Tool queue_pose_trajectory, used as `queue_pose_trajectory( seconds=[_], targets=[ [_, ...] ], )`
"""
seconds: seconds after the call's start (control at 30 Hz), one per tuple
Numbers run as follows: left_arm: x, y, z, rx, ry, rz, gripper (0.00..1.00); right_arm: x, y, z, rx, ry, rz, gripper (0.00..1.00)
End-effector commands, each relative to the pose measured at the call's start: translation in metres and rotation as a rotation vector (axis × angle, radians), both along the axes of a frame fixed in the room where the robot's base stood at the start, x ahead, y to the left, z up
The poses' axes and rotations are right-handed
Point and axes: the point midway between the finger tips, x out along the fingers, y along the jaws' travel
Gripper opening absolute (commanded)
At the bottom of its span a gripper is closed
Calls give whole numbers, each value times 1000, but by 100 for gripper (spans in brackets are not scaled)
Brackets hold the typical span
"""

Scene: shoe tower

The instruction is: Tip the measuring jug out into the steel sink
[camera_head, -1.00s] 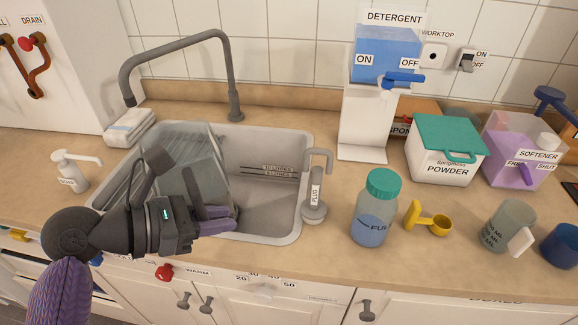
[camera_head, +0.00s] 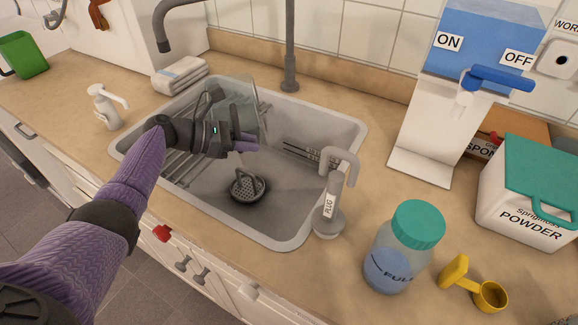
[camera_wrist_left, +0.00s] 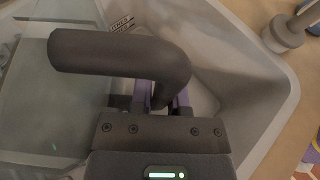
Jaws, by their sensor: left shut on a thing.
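A clear jug (camera_head: 245,95) with a dark grey handle is over the steel sink (camera_head: 345,128), which I take to be the measuring jug. My left gripper (camera_head: 246,141) is shut on its handle, reaching in over the sink's front left. In the left wrist view the thick handle (camera_wrist_left: 115,50) crosses in front of my left gripper (camera_wrist_left: 163,98), and the jug's see-through wall (camera_wrist_left: 40,105) fills the left side. My arm partly hides the jug; its exact tilt and contents cannot be told. My right gripper is out of view.
A round drain strainer (camera_head: 248,186) is in the sink floor. A soap pump (camera_head: 106,107) and folded cloth (camera_head: 180,75) are left of the sink.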

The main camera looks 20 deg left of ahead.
Motion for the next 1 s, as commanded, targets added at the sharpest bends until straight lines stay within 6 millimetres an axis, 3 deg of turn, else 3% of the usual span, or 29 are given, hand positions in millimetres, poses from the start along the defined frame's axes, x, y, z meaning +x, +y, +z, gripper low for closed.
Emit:
queue_pose_trajectory(
  seconds=[0.17,0.57,1.0],
  targets=[
    [3,10,-9,0,-4,19,0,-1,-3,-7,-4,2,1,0],
    [3,10,-10,19,-9,16,0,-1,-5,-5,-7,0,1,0],
    [1,6,-27,196,-86,13,0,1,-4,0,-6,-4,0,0]
  ],
)
